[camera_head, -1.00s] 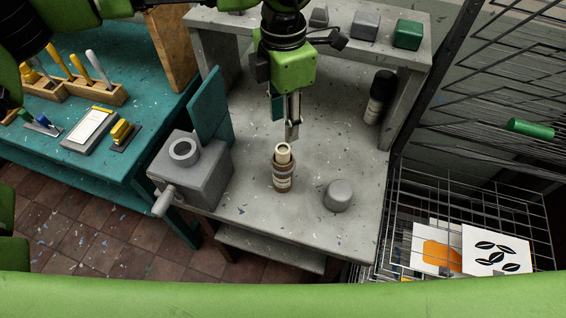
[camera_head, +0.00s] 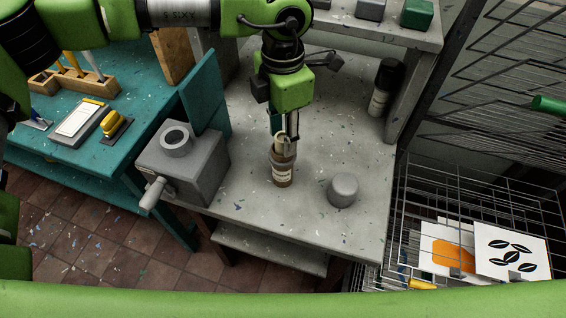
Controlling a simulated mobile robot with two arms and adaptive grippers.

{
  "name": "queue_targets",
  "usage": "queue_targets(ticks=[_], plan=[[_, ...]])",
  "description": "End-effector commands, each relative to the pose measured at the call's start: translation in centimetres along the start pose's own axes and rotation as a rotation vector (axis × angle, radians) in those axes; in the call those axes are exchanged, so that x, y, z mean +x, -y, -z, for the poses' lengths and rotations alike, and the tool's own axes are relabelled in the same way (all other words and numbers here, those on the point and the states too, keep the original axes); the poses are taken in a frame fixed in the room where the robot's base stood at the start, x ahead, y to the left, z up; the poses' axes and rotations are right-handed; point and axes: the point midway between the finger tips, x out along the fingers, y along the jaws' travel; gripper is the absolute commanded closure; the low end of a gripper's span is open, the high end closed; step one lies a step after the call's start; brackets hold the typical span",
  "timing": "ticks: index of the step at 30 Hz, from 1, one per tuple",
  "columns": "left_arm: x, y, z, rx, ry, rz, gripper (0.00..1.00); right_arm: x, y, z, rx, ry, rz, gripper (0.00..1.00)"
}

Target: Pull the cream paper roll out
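The cream paper roll (camera_head: 280,143) stands upright in a brown cylindrical holder with a pale label (camera_head: 282,171) on the grey speckled table. Only the roll's top end shows above the holder's rim. My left gripper (camera_head: 283,138) points down from above, its fingers at the roll's top. One finger overlaps the roll's right side in the picture. I cannot tell whether the fingers touch or grip the roll. My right gripper is not in view.
A grey box with a round collar and crank (camera_head: 182,165) stands left of the holder. A grey rounded knob-like piece (camera_head: 343,190) stands to its right. A dark-capped bottle (camera_head: 382,92) is at the back right, near the shelf leg. The front table area is clear.

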Motion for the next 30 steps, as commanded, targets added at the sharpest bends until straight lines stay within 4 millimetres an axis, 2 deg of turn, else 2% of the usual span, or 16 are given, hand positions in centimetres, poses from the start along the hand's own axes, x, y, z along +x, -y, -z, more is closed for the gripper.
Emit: queue_targets(ticks=[7, 8, 9, 12, 30], plan=[[0.02, -0.03, 0.00, -0.001, 0.000, 0.000, 0.65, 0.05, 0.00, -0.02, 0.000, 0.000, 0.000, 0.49], [0.02, -0.03, 0.00, -0.001, 0.000, 0.000, 0.68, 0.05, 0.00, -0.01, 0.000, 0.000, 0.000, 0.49], [0.02, -0.03, 0.00, -0.001, 0.000, 0.000, 0.78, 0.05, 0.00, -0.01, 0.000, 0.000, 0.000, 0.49], [0.02, -0.03, 0.00, -0.001, 0.000, 0.000, 1.00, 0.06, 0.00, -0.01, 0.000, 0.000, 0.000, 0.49], [-0.81, -0.04, -0.01, -0.001, 0.000, -0.001, 1.00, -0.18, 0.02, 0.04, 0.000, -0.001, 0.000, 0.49]])
